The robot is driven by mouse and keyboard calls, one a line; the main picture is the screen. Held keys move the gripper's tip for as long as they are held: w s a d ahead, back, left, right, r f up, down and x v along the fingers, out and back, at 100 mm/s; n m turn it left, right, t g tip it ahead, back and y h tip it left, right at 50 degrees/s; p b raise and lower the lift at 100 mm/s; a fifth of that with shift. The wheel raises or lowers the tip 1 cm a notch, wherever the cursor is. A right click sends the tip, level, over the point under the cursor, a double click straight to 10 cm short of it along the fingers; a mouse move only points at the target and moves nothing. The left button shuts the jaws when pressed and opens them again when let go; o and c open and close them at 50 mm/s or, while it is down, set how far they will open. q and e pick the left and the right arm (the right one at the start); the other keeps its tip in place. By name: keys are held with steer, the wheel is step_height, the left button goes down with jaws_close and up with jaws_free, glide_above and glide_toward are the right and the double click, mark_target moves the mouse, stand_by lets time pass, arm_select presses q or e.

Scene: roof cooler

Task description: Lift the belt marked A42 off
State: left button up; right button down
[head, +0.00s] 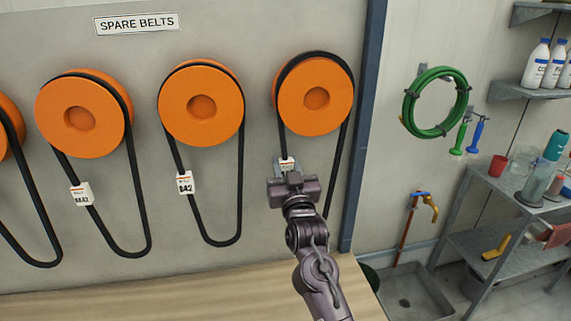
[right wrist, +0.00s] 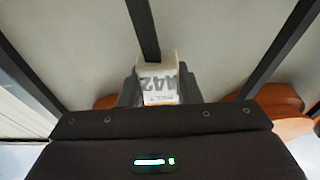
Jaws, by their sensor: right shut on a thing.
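A black belt (head: 340,160) hangs in a long loop over the rightmost orange wheel (head: 316,97). Its white tag (head: 287,163) sits on the left strand. In the right wrist view the tag (right wrist: 158,84) shows upside down and appears to read A42. My right gripper (head: 288,178) is shut on this belt at the tag, with one finger on each side. In the right wrist view the belt strand (right wrist: 142,28) runs away from the tag. The gripper and arm hide part of the loop's lower end. My left gripper is not in view.
More belts hang on orange wheels to the left; the nearest has a tag (head: 185,183) with similar lettering. A wooden worktop (head: 190,290) lies below. A blue post (head: 365,120) edges the board at right. Beyond are a green hose (head: 410,103) and a metal shelf unit (head: 510,190).

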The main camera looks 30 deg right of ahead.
steer(key=shift+s+a+r+p, duration=0.1)
steer(key=shift+s+a+p, duration=0.1)
steer(key=shift+s, duration=0.65)
steer(key=shift+s+a+p, duration=0.2)
steer(key=shift+s, duration=0.65)
steer(key=shift+s+a, duration=0.1)
steer(key=shift+s, duration=0.15)
steer(key=r+p+v, duration=0.2)
steer(key=v, duration=0.9)
steer(key=shift+s+r, duration=0.65)
steer(key=shift+r, duration=0.1)
stand_by(1.1)
steer(key=shift+s+a, duration=0.1)
stand_by(0.6)
